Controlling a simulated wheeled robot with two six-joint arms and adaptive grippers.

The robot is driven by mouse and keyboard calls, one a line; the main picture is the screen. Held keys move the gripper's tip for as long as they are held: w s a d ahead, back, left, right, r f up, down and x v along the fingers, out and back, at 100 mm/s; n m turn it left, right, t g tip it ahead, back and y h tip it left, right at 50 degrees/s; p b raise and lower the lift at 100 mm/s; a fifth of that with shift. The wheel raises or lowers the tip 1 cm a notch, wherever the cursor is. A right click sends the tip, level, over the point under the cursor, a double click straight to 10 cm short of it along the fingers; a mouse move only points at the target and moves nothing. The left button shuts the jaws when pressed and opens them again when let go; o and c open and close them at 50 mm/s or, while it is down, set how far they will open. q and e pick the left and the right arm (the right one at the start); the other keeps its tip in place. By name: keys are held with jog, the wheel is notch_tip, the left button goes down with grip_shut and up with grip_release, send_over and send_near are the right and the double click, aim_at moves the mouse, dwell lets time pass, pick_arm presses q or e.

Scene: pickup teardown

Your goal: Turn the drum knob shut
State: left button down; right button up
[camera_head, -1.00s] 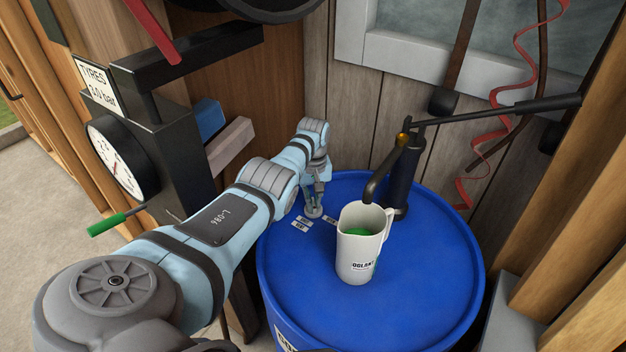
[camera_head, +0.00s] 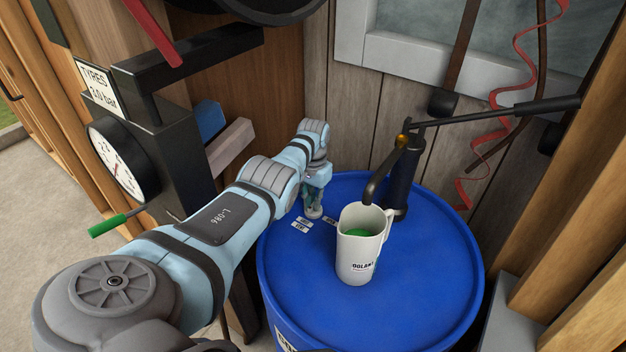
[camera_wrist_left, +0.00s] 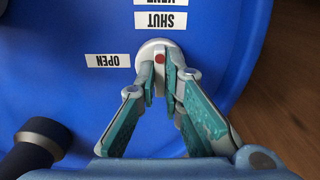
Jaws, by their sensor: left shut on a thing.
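The drum knob (camera_wrist_left: 146,48) is a small pale grey knob with a red dot, on the blue drum (camera_head: 290,290). In the wrist view the SHUT label (camera_wrist_left: 160,21) lies above it and the OPEN label (camera_wrist_left: 108,61) to its left. My left gripper (camera_wrist_left: 163,66) is over the knob with its teal fingers closed on the raised grip, partly hiding it. In the head view my left gripper (camera_head: 314,206) points down onto the knob at the drum's back left. My right gripper is not in view.
A white jug (camera_head: 358,255) with green liquid stands on the drum under the spout of a dark hand pump (camera_head: 402,175). A black tyre gauge stand (camera_head: 160,130) is left, close to my left arm. The drum top's front right is clear.

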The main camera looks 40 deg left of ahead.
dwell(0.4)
pick_arm(q)
jog(key=c, duration=1.7)
grip_release()
notch_tip(320, 180, up, 12)
jog(key=shift+r, duration=0.1)
